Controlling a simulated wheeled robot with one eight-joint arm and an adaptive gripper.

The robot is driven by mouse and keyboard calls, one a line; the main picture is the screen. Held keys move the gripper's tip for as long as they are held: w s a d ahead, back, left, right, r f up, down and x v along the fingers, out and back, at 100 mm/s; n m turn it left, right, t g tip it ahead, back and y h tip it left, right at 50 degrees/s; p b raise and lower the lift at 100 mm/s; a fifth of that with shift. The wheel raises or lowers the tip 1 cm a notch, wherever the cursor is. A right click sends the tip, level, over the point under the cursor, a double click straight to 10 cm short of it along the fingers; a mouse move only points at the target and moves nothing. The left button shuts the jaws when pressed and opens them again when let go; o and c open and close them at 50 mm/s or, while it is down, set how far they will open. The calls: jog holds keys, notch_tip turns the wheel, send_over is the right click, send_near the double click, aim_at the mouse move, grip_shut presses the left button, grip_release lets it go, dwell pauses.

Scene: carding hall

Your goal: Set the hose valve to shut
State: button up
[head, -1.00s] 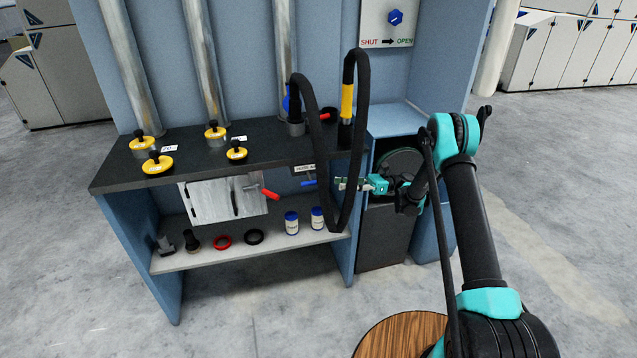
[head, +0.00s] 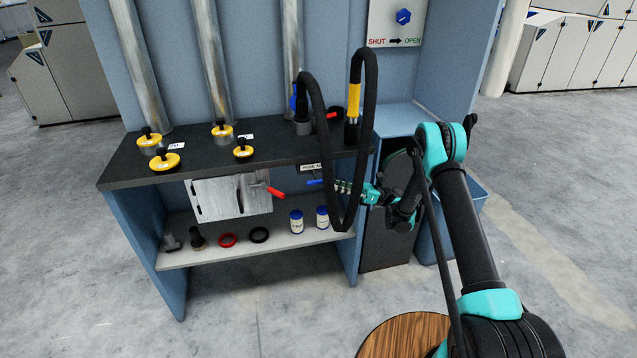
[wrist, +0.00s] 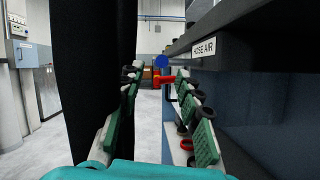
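A blue lever handle (head: 315,182) sticks out under the bench's front edge, below a small white label (head: 309,168). In the wrist view the label (wrist: 204,47) reads HOSE AIR, and the blue handle (wrist: 161,61) shows end-on ahead, between the fingers' lines. My gripper (head: 338,186) is open and empty, just right of the handle and apart from it, behind the hanging black hose. A wall panel (head: 378,22) above has a blue knob (head: 403,16) and the words SHUT, an arrow, and OPEN.
The black hose loop (head: 327,175) hangs close beside my gripper; it also fills the wrist view's left (wrist: 92,70). A metal box (head: 222,200) with a red handle (head: 276,192) is left of the blue handle. Jars stand on the lower shelf (head: 280,240).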

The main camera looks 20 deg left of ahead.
aim_at(318, 182)
jog(key=x, duration=0.7)
jog(key=shift+f, duration=0.1)
jog(key=shift+c, duration=0.5)
grip_shut()
